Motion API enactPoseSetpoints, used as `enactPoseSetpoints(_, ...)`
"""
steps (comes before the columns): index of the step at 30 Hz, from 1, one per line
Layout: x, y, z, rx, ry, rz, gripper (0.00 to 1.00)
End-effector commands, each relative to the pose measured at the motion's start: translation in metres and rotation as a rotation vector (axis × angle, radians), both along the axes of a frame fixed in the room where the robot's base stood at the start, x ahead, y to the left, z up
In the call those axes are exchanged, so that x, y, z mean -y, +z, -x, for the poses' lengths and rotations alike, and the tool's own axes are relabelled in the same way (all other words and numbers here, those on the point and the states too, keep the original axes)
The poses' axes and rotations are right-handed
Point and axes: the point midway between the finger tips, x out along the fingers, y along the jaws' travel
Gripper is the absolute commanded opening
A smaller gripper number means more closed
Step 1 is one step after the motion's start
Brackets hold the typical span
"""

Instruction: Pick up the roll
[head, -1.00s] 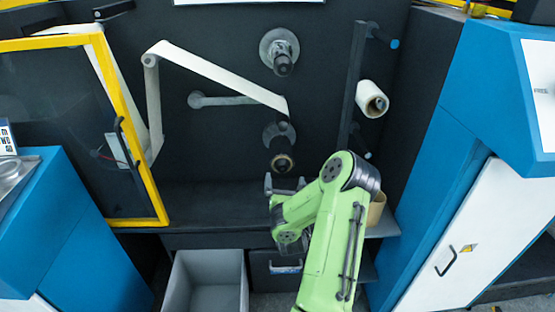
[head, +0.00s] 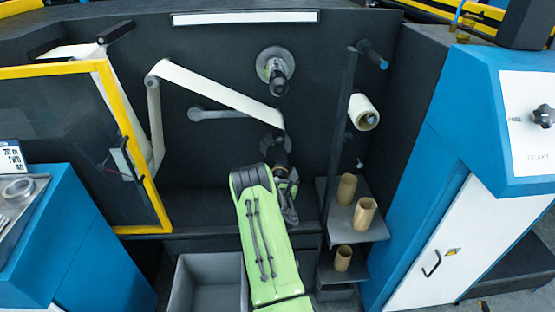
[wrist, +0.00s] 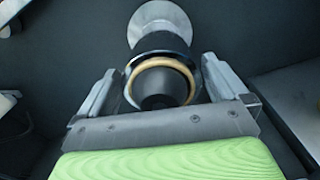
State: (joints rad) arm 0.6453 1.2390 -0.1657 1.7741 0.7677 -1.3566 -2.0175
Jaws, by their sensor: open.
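In the wrist view, a roll core with a tan cardboard rim (wrist: 182,66) sits on a dark spindle (wrist: 160,88), end-on to the camera. My gripper (wrist: 160,84) is open, with one finger on each side of this core. I cannot tell whether either finger touches it. In the head view, my gripper (head: 284,176) is at the lower spindle (head: 273,143), and my arm hides the core there. A white roll (head: 361,112) hangs on a peg to the right, well apart from my gripper.
Brown cardboard cores (head: 365,215) stand on shelves (head: 375,232) at the right. A grey open bin (head: 208,266) is below left of my arm. A yellow-framed door (head: 130,140) stands at the left. A white web (head: 215,92) runs to the lower spindle. The upper spindle (head: 278,75) is bare.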

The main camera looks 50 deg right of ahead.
Motion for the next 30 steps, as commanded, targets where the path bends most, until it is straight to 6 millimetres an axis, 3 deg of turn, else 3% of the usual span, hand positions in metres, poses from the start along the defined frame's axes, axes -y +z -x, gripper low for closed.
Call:
enactPoseSetpoints(5,0.015,0.001,-0.014,-0.001,0.001,0.001,1.0)
enactPoseSetpoints(12,0.017,-0.001,-0.016,0.0,0.001,-0.002,1.0)
enactPoseSetpoints(23,0.017,-0.001,-0.015,-0.001,0.0,-0.002,0.45)
enactPoseSetpoints(30,0.017,0.0,-0.016,0.001,0.001,0.001,0.42)
